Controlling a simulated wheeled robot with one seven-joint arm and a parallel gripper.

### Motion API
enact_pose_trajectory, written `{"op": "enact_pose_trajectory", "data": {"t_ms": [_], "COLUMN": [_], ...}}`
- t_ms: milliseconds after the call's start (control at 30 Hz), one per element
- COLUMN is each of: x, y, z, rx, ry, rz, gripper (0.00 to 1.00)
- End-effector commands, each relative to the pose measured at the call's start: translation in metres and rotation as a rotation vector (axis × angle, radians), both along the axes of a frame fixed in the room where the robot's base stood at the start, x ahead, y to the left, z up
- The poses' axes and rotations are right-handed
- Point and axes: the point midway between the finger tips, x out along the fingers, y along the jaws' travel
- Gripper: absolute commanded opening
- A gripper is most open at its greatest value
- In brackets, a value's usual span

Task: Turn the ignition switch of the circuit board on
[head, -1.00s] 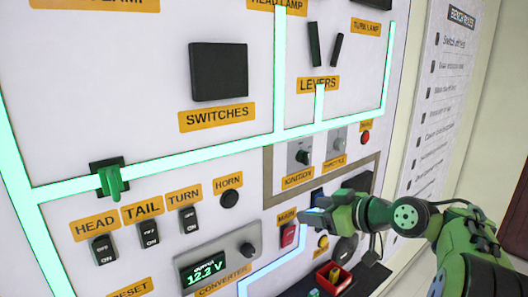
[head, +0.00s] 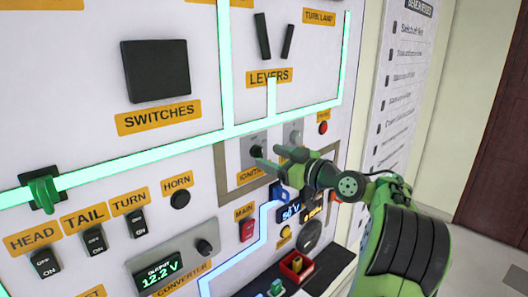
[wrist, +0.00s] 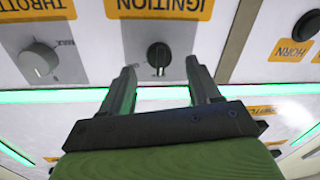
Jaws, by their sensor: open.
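The ignition switch is a black rotary knob on a light metal plate (head: 250,142), above its orange label (head: 248,175), which my gripper partly covers. In the wrist view, which is upside down, the ignition knob (wrist: 159,54) sits between and slightly beyond my fingertips. A pale mark shows on the knob. My gripper (head: 272,158) is open and empty in front of the ignition plate. In the wrist view my gripper (wrist: 160,68) has one finger on each side of the knob. I see no clear contact.
The throttle knob (wrist: 39,59) is beside the ignition plate. A red button (head: 323,128) is to the right. The red main switch (head: 247,230), a blue switch and a voltage display are below. Glowing green strips cross the panel.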

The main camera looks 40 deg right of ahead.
Motion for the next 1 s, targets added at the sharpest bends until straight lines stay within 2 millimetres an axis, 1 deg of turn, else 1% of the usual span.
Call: {"op": "enact_pose_trajectory", "data": {"t_ms": [33, 100, 200, 300, 467, 500, 567, 833, 867, 1000], "x": [0.010, 0.021, 0.031, 0.034, 0.034, 0.033, 0.033, 0.033, 0.033, 0.033], "y": [0.003, 0.003, 0.004, 0.004, 0.004, 0.004, 0.004, 0.004, 0.004, 0.004], "z": [0.002, 0.001, 0.001, 0.001, 0.000, 0.000, 0.000, 0.000, 0.000, 0.000], "rx": [0.000, 0.001, 0.000, 0.000, 0.000, 0.000, 0.000, 0.000, 0.000, 0.006], "ry": [0.000, 0.001, 0.000, 0.000, 0.001, 0.001, 0.001, 0.001, 0.001, 0.002], "rz": [0.004, 0.002, 0.000, 0.000, -0.001, -0.001, -0.001, -0.001, 0.000, 0.000], "gripper": [0.62, 0.62, 0.62, 0.62, 0.62, 0.59, 0.50, 0.08, 0.06, 0.06]}}
